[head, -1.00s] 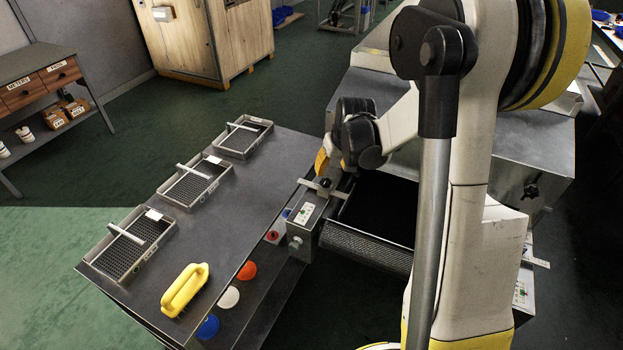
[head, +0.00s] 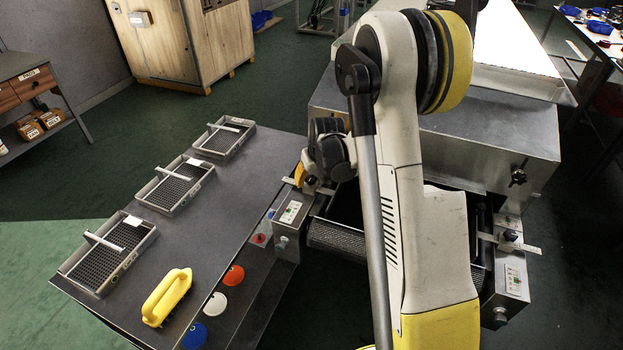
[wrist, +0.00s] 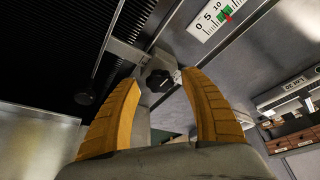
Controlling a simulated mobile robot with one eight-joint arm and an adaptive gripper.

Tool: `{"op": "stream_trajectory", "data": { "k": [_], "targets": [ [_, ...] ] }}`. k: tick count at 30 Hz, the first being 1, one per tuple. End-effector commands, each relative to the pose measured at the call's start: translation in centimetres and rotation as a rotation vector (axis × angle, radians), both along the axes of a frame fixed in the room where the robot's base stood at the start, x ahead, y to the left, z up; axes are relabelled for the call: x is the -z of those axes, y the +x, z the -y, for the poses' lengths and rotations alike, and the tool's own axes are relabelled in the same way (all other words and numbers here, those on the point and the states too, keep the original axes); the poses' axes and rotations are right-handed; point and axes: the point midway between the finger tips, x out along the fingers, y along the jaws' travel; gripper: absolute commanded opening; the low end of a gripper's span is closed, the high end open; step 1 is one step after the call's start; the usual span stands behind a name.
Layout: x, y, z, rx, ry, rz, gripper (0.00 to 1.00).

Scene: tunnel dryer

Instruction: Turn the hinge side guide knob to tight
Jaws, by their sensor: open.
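In the wrist view a black lobed knob (wrist: 160,81) sits on a metal bracket beside the dark conveyor belt. My gripper (wrist: 160,77) is open, its two orange fingers on either side of the knob's near side with gaps showing. I cannot tell how deep the fingertips reach. In the head view my gripper (head: 300,174) is at the left side guide, and its knob (head: 310,181) is partly hidden by the gripper. A scale (wrist: 212,16) marked 0, 5, 10 with a green zone and red pointer lies beyond the knob.
Another side guide knob (head: 510,235) is on the conveyor's right side. A dark bench (head: 215,215) to the left holds several wire-mesh trays and a yellow-handled brush (head: 166,297). The metal dryer housing (head: 440,140) stands behind my arm.

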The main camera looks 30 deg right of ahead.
Motion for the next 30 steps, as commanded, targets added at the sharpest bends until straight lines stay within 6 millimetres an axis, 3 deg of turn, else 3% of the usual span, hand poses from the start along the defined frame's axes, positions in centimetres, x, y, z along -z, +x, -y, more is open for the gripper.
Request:
{"op": "stream_trajectory", "data": {
  "k": [1, 5, 6, 19, 30],
  "targets": [
    [-0.01, 0.00, 0.00, 0.000, 0.000, 0.000, 0.46],
    [-0.02, -0.01, 0.00, 0.000, 0.000, 0.000, 0.06],
    [-0.02, -0.01, 0.00, 0.000, 0.000, 0.000, 0.00],
    [0.02, -0.02, -0.06, 0.071, -0.001, -0.001, 0.00],
    [0.05, 0.11, -0.26, 0.361, -0.001, 0.000, 0.00]
  ]
}}
